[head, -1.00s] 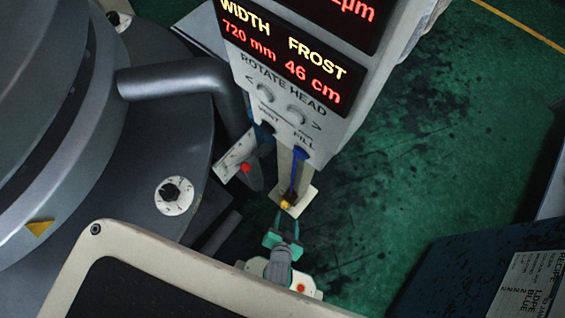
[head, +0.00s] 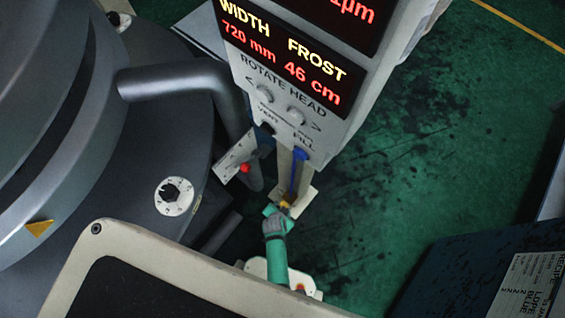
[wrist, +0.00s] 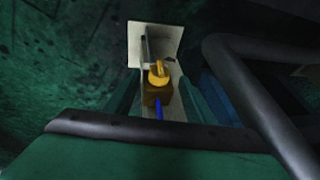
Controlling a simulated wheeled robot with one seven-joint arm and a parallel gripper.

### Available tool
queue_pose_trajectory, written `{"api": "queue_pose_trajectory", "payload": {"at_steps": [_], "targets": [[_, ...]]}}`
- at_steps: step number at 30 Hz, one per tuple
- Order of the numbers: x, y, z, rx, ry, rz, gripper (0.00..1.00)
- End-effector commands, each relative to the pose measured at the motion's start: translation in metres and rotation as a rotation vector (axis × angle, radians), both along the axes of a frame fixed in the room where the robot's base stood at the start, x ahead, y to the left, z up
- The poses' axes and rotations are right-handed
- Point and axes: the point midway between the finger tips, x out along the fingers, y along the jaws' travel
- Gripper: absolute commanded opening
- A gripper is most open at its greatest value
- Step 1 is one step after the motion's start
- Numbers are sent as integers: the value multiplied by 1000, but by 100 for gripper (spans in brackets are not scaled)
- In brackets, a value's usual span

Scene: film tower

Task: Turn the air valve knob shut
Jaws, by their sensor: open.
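The air valve knob (wrist: 158,73) is yellow and sits on a brass valve body (wrist: 157,94) in front of a pale plate (wrist: 168,40). A blue hose runs from the valve. My gripper (wrist: 158,100) is open, with one teal finger on each side of the valve in the wrist view; I cannot tell whether either finger touches it. In the head view my gripper (head: 282,208) is right at the valve and covers much of it; only a bit of yellow (head: 285,204) shows.
The control box (head: 290,85) with red readouts hangs above the valve. A grey pipe (head: 185,80) and a round dark machine (head: 90,130) stand to the left. A red-knobbed part (head: 245,168) is close by. Green floor (head: 420,150) is open on the right.

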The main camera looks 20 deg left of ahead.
Motion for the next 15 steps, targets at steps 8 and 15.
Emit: {"api": "queue_pose_trajectory", "payload": {"at_steps": [8, 15], "targets": [[16, 2, -32, 1, -1, 0, 49], [21, 3, -44, 1, -1, 0, 49]]}}
